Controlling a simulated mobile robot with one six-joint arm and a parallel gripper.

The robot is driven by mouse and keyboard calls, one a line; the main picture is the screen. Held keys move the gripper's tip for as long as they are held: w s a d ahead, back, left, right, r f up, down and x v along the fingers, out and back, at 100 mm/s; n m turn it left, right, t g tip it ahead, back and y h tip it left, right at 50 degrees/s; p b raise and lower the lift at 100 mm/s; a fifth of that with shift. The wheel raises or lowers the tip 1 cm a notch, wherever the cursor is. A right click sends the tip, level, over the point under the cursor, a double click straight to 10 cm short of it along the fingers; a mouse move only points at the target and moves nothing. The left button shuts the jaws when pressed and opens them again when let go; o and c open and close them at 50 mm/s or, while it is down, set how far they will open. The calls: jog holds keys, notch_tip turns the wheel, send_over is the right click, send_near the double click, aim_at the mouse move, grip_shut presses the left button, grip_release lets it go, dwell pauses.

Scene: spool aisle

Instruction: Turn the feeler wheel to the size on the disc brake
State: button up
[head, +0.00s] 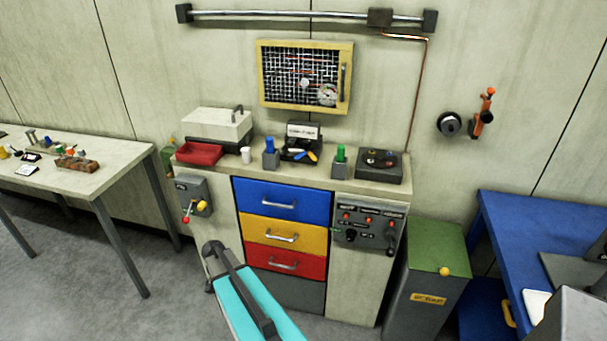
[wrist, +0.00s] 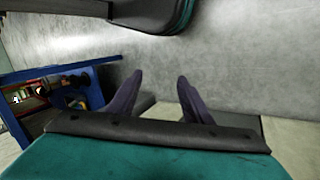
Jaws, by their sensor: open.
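I cannot pick out the feeler wheel or the disc brake for certain. In the head view a dark round wheel (head: 449,124) is mounted on the wall at right. Beside it is an upright orange and dark fitting (head: 482,115). A small round pale dial (head: 327,95) shows at the yellow-framed mesh cabinet (head: 346,101); no size marking is readable. My gripper (wrist: 160,77) shows in the wrist view with its two dark fingers apart and nothing between them. In the head view my turquoise arm is at the bottom, and the fingers cannot be made out.
A cabinet with blue (head: 263,204), yellow and red drawers stands in the middle, its top crowded with small items. A green-topped bin (head: 437,250) and blue bench (head: 535,215) are at right. A cluttered table (head: 95,180) is at left. Grey floor is open at lower left.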

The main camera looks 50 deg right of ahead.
jog(key=s+a+f+n, duration=0.4)
jog(key=s+a+n, duration=0.1)
jog(key=a, duration=0.3)
jog(key=s+a+f+n, duration=0.5)
jog(key=a+n, duration=0.1)
jog(key=a, duration=0.2)
jog(key=s+a+f+n+b, duration=0.1)
jog(key=s+a+f+n, duration=0.4)
jog(key=a, duration=0.3)
jog(key=shift+s+a+n+t+y, duration=0.3)
jog(key=shift+s+n, duration=0.25)
jog(key=shift+n, duration=0.15)
jog(key=c, duration=0.3)
jog(key=shift+s, duration=0.15)
jog(key=shift+c, duration=0.3)
